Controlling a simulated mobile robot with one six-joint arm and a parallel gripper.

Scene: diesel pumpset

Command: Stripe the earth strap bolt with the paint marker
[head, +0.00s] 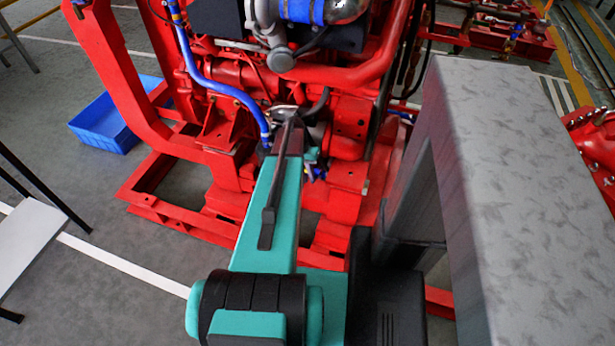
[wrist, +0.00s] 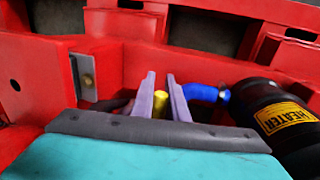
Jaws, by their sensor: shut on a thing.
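My gripper (wrist: 161,78) shows in the wrist view with its two pale purple fingers closed around a yellow thing. This is the paint marker (wrist: 160,103), of which only a short piece shows between the fingers. In the head view my arm reaches into the red pumpset (head: 235,75) and hides the gripper and the marker.
A black heater cylinder (wrist: 285,115) with a yellow label and a blue hose (wrist: 203,92) lie right of my fingers. Red frame members surround them. In the head view a grey block (head: 530,180) stands at the right and a blue crate (head: 105,125) at the left.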

